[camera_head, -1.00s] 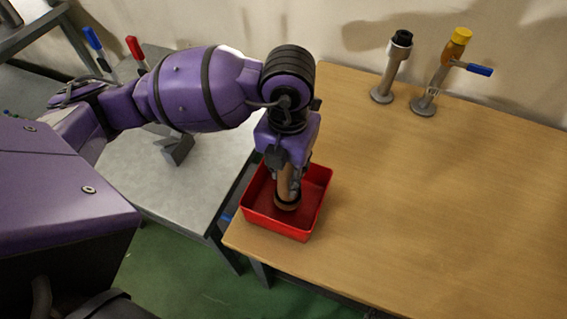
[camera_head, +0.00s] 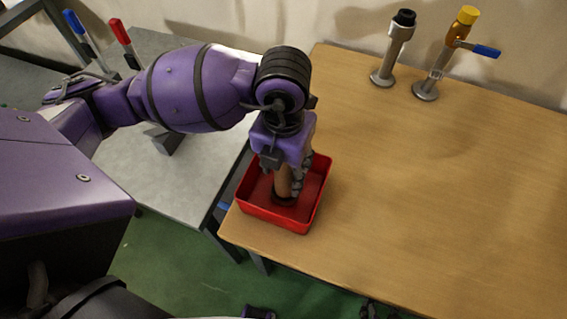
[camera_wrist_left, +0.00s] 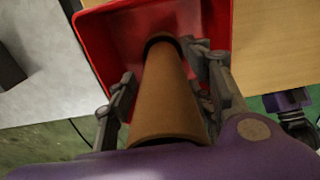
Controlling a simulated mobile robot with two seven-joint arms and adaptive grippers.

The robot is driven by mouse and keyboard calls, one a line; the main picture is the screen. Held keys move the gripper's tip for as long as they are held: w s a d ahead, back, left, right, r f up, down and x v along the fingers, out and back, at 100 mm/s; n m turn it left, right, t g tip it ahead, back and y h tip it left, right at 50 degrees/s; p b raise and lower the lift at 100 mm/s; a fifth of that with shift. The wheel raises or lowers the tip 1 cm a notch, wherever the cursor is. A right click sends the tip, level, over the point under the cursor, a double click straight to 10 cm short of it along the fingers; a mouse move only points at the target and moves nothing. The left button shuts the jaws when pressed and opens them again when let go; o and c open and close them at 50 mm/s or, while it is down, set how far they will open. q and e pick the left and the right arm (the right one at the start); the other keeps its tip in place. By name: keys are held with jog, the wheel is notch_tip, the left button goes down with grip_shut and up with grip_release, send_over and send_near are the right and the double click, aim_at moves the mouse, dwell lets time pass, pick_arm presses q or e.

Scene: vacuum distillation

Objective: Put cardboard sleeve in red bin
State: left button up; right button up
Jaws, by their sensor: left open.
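The brown cardboard sleeve (camera_head: 283,184) is roughly upright inside the red bin (camera_head: 262,217), its lower end close to the bin floor. I cannot tell whether it rests on the floor. My left gripper (camera_head: 290,176) is over the bin, pointing down, and partly hides the sleeve. In the left wrist view the sleeve (camera_wrist_left: 168,92) runs between the open fingers (camera_wrist_left: 165,82), with the red bin (camera_wrist_left: 105,42) around its far end. My right gripper seems to show only as dark parts at the bottom edge (camera_head: 378,309), too cut off to read.
The bin stands at the near left corner of the wooden table (camera_head: 430,190). Two metal posts stand at the back, one with a black top (camera_head: 394,50), one with a yellow top and blue handle (camera_head: 447,55). A grey bench (camera_head: 175,185) is at left. The table's middle is clear.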

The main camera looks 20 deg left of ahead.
pick_arm(q)
notch_tip(320, 180, up, 8)
jog(key=shift+p, duration=0.3)
dwell(0.6)
